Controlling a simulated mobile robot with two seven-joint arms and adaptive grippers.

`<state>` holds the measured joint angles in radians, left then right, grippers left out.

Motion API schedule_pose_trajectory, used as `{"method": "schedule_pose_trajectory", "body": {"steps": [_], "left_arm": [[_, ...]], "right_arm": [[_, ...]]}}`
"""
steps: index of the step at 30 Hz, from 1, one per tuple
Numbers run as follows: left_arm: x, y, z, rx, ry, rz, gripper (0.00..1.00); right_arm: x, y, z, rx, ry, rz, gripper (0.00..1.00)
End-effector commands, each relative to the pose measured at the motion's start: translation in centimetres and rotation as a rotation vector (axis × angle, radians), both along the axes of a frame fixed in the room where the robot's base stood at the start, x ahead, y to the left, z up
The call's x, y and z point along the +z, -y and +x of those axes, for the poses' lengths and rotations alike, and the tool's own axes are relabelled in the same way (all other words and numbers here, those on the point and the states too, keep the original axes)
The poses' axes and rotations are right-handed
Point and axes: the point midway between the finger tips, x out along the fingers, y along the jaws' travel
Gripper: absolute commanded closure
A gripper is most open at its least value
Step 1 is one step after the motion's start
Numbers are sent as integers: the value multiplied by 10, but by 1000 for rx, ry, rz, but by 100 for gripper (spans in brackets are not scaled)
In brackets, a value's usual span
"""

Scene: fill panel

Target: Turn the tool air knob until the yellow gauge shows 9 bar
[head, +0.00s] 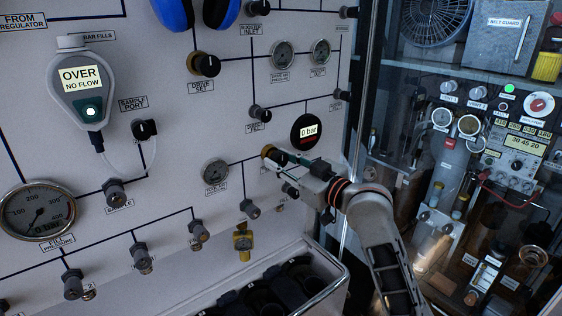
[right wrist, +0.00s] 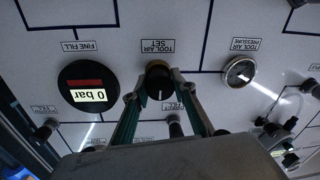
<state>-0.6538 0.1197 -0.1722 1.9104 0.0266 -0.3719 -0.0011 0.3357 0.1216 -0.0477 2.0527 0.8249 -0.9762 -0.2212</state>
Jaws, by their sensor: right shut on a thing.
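The tool air knob (head: 270,153) is black with a brass collar and sits on the pale panel. In the right wrist view, which is upside down, the knob (right wrist: 159,82) is under the label TOOL AIR SET, with a white pointer line. My right gripper (head: 284,161) is shut on it, with a green-edged finger (right wrist: 128,115) on each side. The tool air pressure gauge (head: 215,172) is a small round dial left of the knob; it also shows in the right wrist view (right wrist: 240,73). Its face looks pale, and its reading is too small to tell. My left gripper is out of view.
A round fine fill display (head: 306,131) reading 0 bar is just above my right gripper. A yellow fitting (head: 243,243) and several small valves are below. A black-lined tray with a metal rail (head: 318,297) juts out underneath. A glass-fronted cabinet stands at right.

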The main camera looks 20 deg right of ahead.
Motion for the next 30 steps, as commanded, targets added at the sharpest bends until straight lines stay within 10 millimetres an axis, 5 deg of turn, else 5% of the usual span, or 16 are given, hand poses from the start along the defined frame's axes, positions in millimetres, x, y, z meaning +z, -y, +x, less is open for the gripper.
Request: {"method": "schedule_pose_trajectory", "body": {"steps": [12, 23, 24, 25, 30], "left_arm": [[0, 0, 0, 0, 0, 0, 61], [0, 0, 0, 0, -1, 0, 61], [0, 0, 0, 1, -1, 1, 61], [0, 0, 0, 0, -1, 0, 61], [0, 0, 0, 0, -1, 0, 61]], "right_arm": [[0, -1, 0, 2, -108, 299, 96], [0, -1, 0, 2, -116, 320, 96], [0, -1, 0, 2, -116, 320, 64], [0, -1, 0, 2, -116, 320, 57], [0, -1, 0, 2, -115, 319, 57]]}}
